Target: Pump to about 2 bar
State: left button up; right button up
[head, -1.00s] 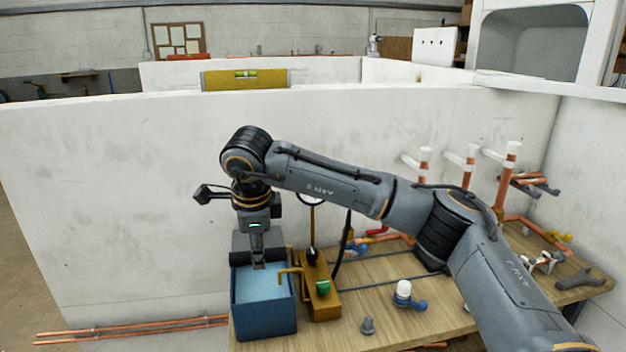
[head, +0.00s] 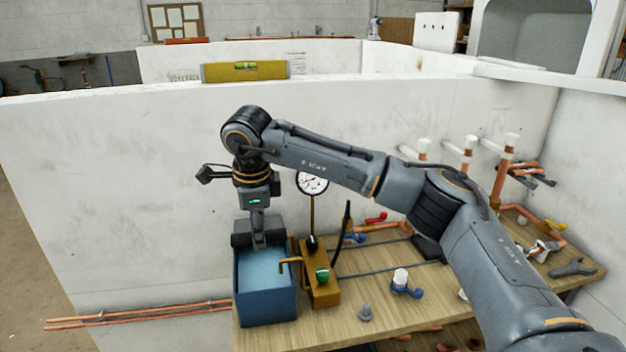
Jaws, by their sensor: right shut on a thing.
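The test pump has a brass-coloured body (head: 325,293) with a green knob (head: 322,275) and a bent brass spout over a blue tank (head: 266,308) of water. A round white pressure gauge (head: 312,183) stands above it; a red mark shows, but the reading is too small to tell. My right gripper (head: 259,241) points down at the tank's far rim, left of the pump body. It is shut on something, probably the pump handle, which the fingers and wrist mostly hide. My left gripper is not in view.
A black hose (head: 343,238) rises beside the pump. A blue-and-white valve (head: 402,283), a grey fitting (head: 366,313) and a wrench (head: 574,267) lie on the wooden bench (head: 440,303). White-capped copper pipes (head: 505,165) stand at the right. A white wall (head: 110,180) closes the back.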

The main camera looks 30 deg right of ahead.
jog(key=shift+s+f+t+b, duration=0.2)
jog(key=shift+f+b, duration=0.65)
jog(key=shift+b, duration=0.3)
jog(key=shift+s+f+t+b, duration=0.2)
jog(key=shift+f+b, duration=0.6)
jog(key=shift+b, duration=0.35)
jog(key=f+b, duration=0.2)
jog(key=b, duration=0.1)
jog(key=f+t+b, duration=0.1)
jog(key=b, duration=0.1)
jog(key=shift+s+a+h, duration=0.15)
jog(key=shift+s+h, duration=0.15)
jog(key=shift+s, duration=0.05)
jog(key=shift+r, duration=0.1)
